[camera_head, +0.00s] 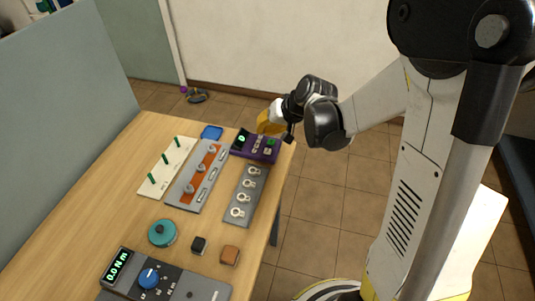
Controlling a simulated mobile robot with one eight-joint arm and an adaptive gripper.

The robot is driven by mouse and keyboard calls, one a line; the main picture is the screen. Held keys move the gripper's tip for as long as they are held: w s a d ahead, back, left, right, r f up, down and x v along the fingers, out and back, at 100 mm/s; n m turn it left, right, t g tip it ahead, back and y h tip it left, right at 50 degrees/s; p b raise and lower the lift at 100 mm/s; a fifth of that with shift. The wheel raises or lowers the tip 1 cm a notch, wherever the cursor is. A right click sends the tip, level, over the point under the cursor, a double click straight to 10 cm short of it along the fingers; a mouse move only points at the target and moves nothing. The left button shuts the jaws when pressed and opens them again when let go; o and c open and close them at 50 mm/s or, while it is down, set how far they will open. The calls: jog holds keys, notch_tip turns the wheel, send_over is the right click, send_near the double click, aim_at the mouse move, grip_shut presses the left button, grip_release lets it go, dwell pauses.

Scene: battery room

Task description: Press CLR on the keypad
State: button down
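A purple device (241,152) sits at the far right corner of the wooden table. It has a dark panel with a small green display and some small light and green spots on its top. It is the nearest match to a keypad, but its labels are too small to read and I cannot pick out CLR. My gripper (266,127), with yellow parts at its end, hangs above the device's back edge and hides part of it. I cannot tell whether it touches the device or whether its fingers are apart.
A grey partition (60,95) stands left.

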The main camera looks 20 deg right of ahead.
aim_at(260, 148)
notch_tip(260, 148, down, 6)
jog(key=b, duration=0.4)
jog(key=shift+r, duration=0.1)
dwell(1.1)
jog(key=shift+f+b, duration=0.35)
jog(key=shift+f, duration=0.05)
jog(key=shift+f+b, duration=0.45)
dwell(0.5)
jog(key=shift+r, duration=0.1)
jog(key=shift+r+p, duration=0.65)
jog(key=shift+r, duration=0.15)
jog(key=shift+r+p, duration=1.9)
jog(key=shift+r, duration=0.6)
